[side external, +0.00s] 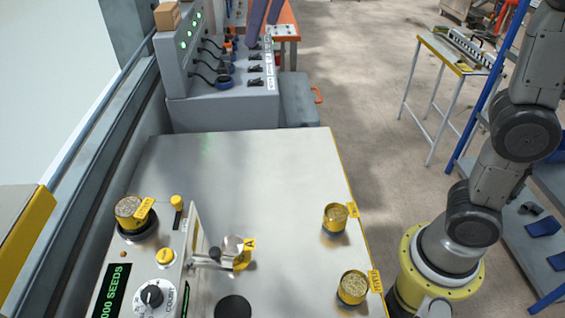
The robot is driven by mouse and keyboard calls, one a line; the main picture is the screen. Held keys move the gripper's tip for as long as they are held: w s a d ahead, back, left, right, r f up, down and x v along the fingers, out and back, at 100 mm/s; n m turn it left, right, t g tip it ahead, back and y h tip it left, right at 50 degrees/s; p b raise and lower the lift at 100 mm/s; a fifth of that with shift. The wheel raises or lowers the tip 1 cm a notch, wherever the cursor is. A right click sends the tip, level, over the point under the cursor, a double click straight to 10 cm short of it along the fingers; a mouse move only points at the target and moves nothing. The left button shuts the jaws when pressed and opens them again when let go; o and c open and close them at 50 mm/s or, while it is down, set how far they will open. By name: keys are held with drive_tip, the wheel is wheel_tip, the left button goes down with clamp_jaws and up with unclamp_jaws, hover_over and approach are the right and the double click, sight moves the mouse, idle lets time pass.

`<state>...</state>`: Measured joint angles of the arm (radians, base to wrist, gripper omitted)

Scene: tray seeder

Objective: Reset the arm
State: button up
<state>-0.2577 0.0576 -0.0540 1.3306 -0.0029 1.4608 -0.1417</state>
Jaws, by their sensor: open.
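My arm rises from its yellow base at the right of the metal table (245,170) and runs up out of the top right corner. My gripper is outside the picture, so it and anything in it are hidden. Two yellow-banded jars stand near the table's right edge, an upper jar (334,219) and a lower jar (352,288), each with a yellow label. A third jar (128,210) sits on a dark ring at the left. A small clear cup (234,250) with a label A is beside the upright panel (192,240).
A seeder console with a green display (110,292) and a black knob (152,296) is at the lower left. A grey cabinet with switches (222,85) stands behind the table. A blue rack (486,115) is close to my arm. The table's middle is clear.

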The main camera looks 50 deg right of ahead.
drive_tip(key=s+d+f+m+t, duration=0.1)
drive_tip(key=s+d+f, duration=0.25)
drive_tip(key=s, duration=0.35)
drive_tip(key=s+d+f+m+t, duration=0.1)
drive_tip(key=s+d+f+m, duration=0.1)
drive_tip(key=s+d, duration=0.45)
drive_tip(key=s+f, duration=0.4)
drive_tip(key=f, duration=0.2)
drive_tip(key=s+f+m+h, duration=0.1)
drive_tip(key=s+f, duration=0.3)
drive_tip(key=f, duration=0.3)
drive_tip(key=shift+m, duration=0.3)
